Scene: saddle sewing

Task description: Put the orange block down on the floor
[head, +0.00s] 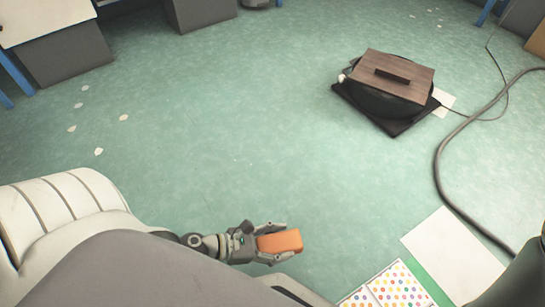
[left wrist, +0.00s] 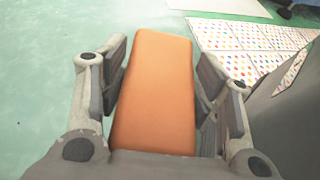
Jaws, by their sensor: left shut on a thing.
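The orange block (head: 281,242) is in my left gripper (head: 270,243) at the bottom middle of the head view. In the left wrist view the orange block (left wrist: 156,92) lies lengthwise between the two fingers of the left gripper (left wrist: 158,88), which is shut on it. The green floor (head: 220,150) is around and below the gripper. I cannot tell exactly how high the block is above the floor. My right gripper is not in view.
Sheets with coloured dots (head: 398,285) and a white sheet (head: 452,252) lie at the lower right. A wood-topped black object (head: 395,78) stands at the upper right. A thick cable (head: 441,165) runs down the right side. The middle floor is clear.

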